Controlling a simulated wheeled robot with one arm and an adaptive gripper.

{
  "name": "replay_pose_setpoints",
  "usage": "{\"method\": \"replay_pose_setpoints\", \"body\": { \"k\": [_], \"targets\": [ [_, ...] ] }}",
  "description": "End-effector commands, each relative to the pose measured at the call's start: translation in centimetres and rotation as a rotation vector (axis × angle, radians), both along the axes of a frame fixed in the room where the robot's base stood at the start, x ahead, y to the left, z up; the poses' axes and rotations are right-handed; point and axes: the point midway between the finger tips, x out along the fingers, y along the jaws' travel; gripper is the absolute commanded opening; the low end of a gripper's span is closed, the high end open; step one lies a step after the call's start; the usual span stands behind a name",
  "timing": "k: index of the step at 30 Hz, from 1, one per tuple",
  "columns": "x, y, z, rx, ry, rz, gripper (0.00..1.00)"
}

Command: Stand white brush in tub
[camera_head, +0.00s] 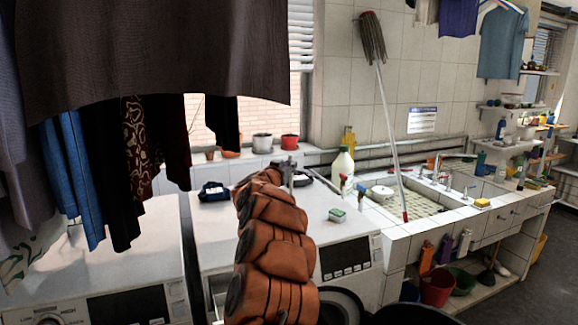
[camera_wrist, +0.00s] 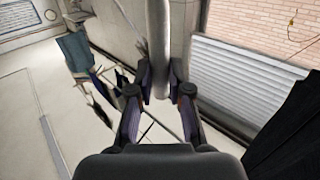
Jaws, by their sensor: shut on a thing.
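My gripper (camera_wrist: 160,88) is shut on a pale upright shaft (camera_wrist: 159,40) in the wrist view. I take this shaft to be the handle of the white brush; its bristles and lower end are not clear. In the head view my gripper (camera_head: 290,180) is small, above the back of the middle white washing machine. I cannot tell for sure which container is the tub. A small white round container (camera_head: 380,193) sits at the sink, to the right of my gripper and well apart from it.
The washing machine top (camera_head: 316,228) bears a dark blue item (camera_head: 213,191) and a small green box (camera_head: 337,215). A pale bottle (camera_head: 343,165) stands behind. A mop (camera_head: 391,125) leans in the sink. Dark clothes (camera_head: 150,50) hang at upper left. Flowerpots (camera_head: 262,143) line the window sill.

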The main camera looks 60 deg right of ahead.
Motion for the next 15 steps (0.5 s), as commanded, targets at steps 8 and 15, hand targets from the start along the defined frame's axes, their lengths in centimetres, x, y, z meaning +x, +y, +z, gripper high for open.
{"method": "replay_pose_setpoints", "body": {
  "k": [8,15],
  "targets": [
    [0.0,0.0,-2.0,0.000,0.001,0.000,0.00],
    [0.0,0.0,-3.5,0.000,0.001,0.000,0.00]
  ]
}}
